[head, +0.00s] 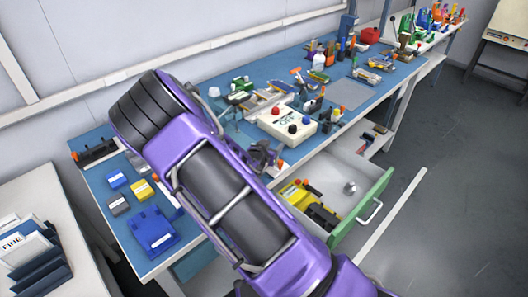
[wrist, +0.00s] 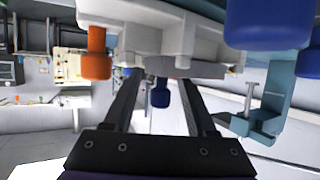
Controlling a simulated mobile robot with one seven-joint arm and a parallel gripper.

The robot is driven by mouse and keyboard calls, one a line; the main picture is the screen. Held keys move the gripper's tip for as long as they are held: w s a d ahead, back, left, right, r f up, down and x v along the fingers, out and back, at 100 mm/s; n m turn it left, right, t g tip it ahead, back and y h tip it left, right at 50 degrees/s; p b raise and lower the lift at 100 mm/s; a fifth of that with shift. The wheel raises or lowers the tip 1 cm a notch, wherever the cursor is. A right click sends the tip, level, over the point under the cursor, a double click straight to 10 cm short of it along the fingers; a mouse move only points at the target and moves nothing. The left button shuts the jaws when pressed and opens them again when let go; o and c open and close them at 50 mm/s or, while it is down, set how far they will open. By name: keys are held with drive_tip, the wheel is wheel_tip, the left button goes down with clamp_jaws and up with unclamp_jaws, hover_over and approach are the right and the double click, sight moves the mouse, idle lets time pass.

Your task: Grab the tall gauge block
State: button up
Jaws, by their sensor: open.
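I cannot pick out the tall gauge block with certainty in either view. In the wrist view my gripper (wrist: 160,80) is open, with its two dark fingers apart and nothing held between them. A blue knob (wrist: 161,95) shows in the gap between the fingers, beyond them. A pale device (wrist: 150,42) with an orange knob (wrist: 96,62) fills the top of that view, close to the fingertips. In the head view my purple arm lies across the bench and hides part of its front.
The blue-topped bench (head: 215,178) is crowded with tools. A white box (head: 285,124) with red and dark knobs stands at its middle. An open drawer (head: 375,205) with a green front holds a yellow and black item (head: 305,200) and a small metal cylinder (head: 350,187). Blue box (head: 152,231) at left.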

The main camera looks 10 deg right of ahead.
drive_tip(key=shift+c, duration=0.2)
clamp_jaws()
idle(1.1)
